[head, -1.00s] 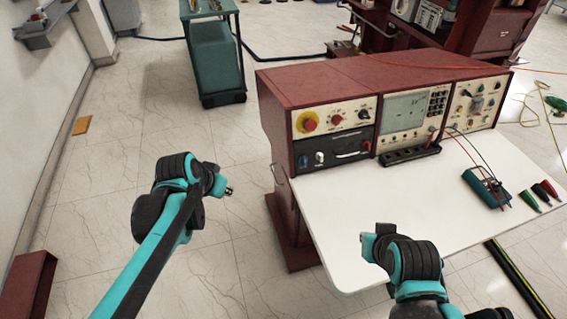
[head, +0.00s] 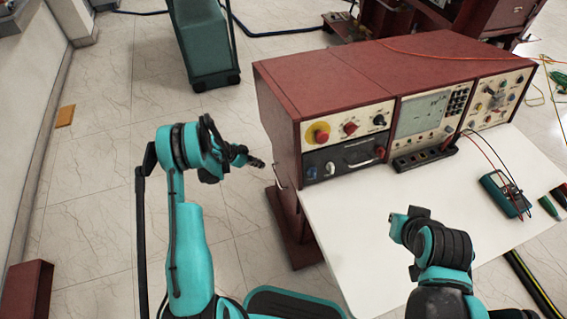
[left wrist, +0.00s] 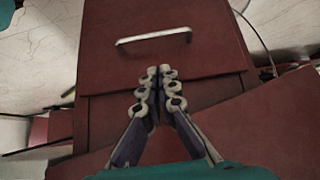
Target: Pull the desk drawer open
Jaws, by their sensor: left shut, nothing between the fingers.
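The dark red desk drawer (left wrist: 200,65) fills the upper middle of the left wrist view, with a pale metal bar handle (left wrist: 153,37) across its front. My left gripper (left wrist: 158,75) is shut and empty, its fingertips together below the handle in that picture and apart from it. In the head view the handle (head: 280,177) shows at the left side of the desk, below the control panel, and my left gripper (head: 257,162) is just left of it. The drawer front is hardly visible there. My right arm is over the white desktop, but its fingers cannot be made out.
The white desktop (head: 350,245) carries a teal multimeter (head: 505,194) with leads and a black socket strip (head: 425,159). The red instrument console (head: 350,70) stands at its back. A green cabinet (head: 207,50) stands behind on the floor.

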